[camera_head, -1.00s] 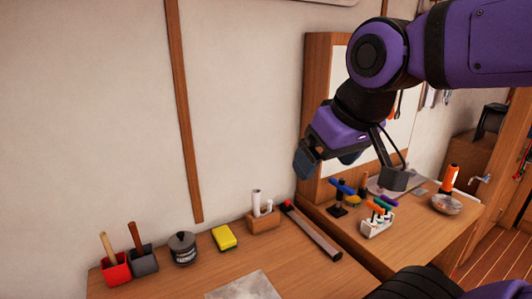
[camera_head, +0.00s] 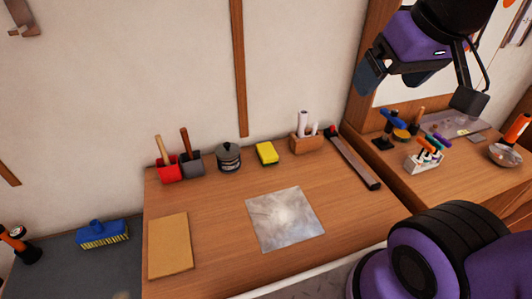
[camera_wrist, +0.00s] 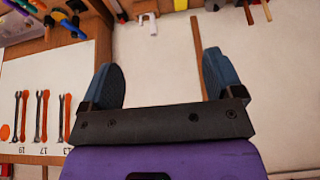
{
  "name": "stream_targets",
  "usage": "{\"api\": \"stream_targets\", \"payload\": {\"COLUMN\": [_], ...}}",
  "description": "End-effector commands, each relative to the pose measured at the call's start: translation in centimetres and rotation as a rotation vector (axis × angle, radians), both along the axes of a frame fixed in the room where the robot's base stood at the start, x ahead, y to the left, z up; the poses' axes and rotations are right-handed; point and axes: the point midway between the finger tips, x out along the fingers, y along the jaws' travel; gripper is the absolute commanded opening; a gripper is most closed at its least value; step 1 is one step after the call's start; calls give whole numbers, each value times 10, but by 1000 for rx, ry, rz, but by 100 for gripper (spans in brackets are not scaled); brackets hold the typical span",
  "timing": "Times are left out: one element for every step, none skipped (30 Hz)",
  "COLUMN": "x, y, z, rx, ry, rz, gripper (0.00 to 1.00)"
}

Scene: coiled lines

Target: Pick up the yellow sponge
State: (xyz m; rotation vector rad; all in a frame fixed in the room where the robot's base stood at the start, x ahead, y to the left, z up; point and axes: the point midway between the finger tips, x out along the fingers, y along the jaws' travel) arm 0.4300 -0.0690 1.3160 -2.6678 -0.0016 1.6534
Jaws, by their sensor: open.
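The yellow sponge (camera_head: 267,153) lies on the wooden bench (camera_head: 210,225) near the wall, between a dark round jar and a wooden block holder. It also shows at the top edge of the wrist view (camera_wrist: 214,4), small and partly cut off. My gripper (camera_head: 400,80) is raised at the upper right of the head view, well above and to the right of the sponge. Its two blue fingers (camera_wrist: 160,78) are spread apart in the wrist view with nothing between them.
A round jar (camera_head: 228,156) stands left of the sponge, and a wooden holder with white rolls (camera_head: 305,138) stands right of it. A long dark bar (camera_head: 353,158) lies further right. A grey sheet (camera_head: 285,218) lies in front, with bare bench between it and the sponge.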

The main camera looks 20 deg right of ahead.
Motion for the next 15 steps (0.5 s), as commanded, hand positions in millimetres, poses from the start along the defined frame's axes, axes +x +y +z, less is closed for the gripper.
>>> {"api": "stream_targets", "payload": {"x": [0, 0, 1, 2, 3, 7, 10, 14, 20, 25, 31, 40, 47, 53, 62], "y": [0, 0, 0, 0, 0, 0, 1, 1, 1, 2, 2, 3, 4, 4, 5], "z": [0, 0, 0, 0, 0, 0, 1, 1, 1, 0, 1, 0, -1, -1, -2], "rx": [0, 0, 0, 0, 0, 0, 0, 1, 1, 0, 0, 0, 1, 2, 2], "ry": [0, 0, 1, 3, 5, 9, 12, 17, 25, 33, 39, 47, 55, 61, 70], "rz": [0, 0, 0, 0, 0, 0, 0, 0, 1, 1, 1, 1, 2, 1, 1], "gripper": [89, 92, 92, 92, 92, 92, 92, 92, 92, 92, 92, 92, 92, 92, 92]}}
